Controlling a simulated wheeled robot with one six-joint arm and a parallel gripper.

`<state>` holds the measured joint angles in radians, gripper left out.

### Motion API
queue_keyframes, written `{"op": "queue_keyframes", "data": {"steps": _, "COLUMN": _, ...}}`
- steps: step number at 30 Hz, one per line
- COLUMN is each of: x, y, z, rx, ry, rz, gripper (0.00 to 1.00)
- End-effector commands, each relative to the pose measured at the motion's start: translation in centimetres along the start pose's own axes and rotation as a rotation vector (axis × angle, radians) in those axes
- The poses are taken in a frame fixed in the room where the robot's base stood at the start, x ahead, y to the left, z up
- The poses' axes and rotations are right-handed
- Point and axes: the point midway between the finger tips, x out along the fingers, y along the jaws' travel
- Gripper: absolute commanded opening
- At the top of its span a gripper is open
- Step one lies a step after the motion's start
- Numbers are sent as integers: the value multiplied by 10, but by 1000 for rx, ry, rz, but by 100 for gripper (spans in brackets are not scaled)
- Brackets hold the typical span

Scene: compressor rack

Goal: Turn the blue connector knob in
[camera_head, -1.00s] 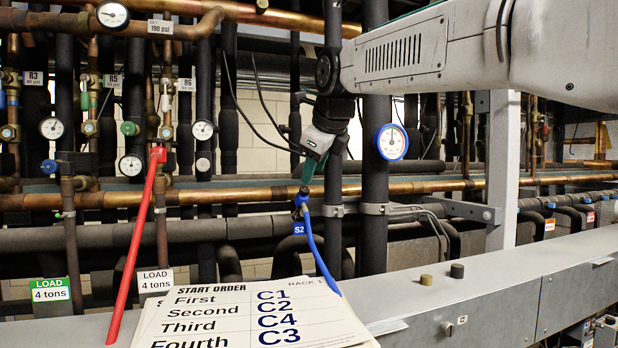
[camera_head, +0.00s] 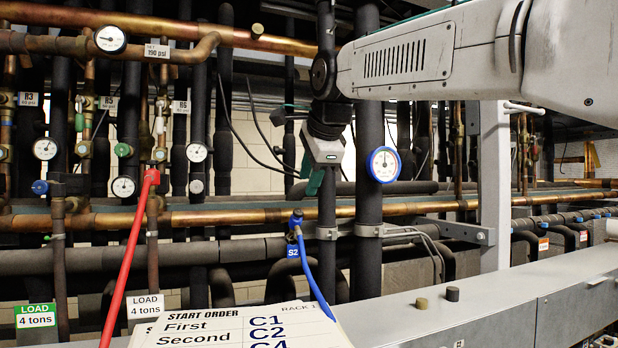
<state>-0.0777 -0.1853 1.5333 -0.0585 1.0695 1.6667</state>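The blue connector knob (camera_head: 296,219) is small and sits at the upper end of a blue hose (camera_head: 315,275), just above a blue S2 tag (camera_head: 293,252). It stands in front of the dark pipes, left of a vertical black pipe. My gripper (camera_head: 312,184) has a light grey body and green fingers pointing down. In the picture it is above and slightly right of the knob, with a visible gap between them. The fingers are small and seen from the side, so their opening is unclear. I see nothing held in them.
A blue-rimmed gauge (camera_head: 384,164) is right of my gripper. A red hose (camera_head: 128,260) rises at the left. A start-order sheet (camera_head: 240,325) lies at the front. A grey ledge (camera_head: 480,305) crosses the lower right. Copper pipes run behind the knob.

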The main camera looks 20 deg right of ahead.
Motion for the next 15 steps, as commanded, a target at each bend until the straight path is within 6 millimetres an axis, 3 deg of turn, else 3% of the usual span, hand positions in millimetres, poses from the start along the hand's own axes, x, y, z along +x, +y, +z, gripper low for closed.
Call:
{"op": "queue_keyframes", "data": {"steps": 7, "x": 13, "y": 0, "z": 0, "rx": -54, "ry": 0, "rz": 4, "gripper": 36}}
{"op": "queue_keyframes", "data": {"steps": 15, "x": 54, "y": 1, "z": 0, "rx": -52, "ry": 1, "rz": 5, "gripper": 36}}
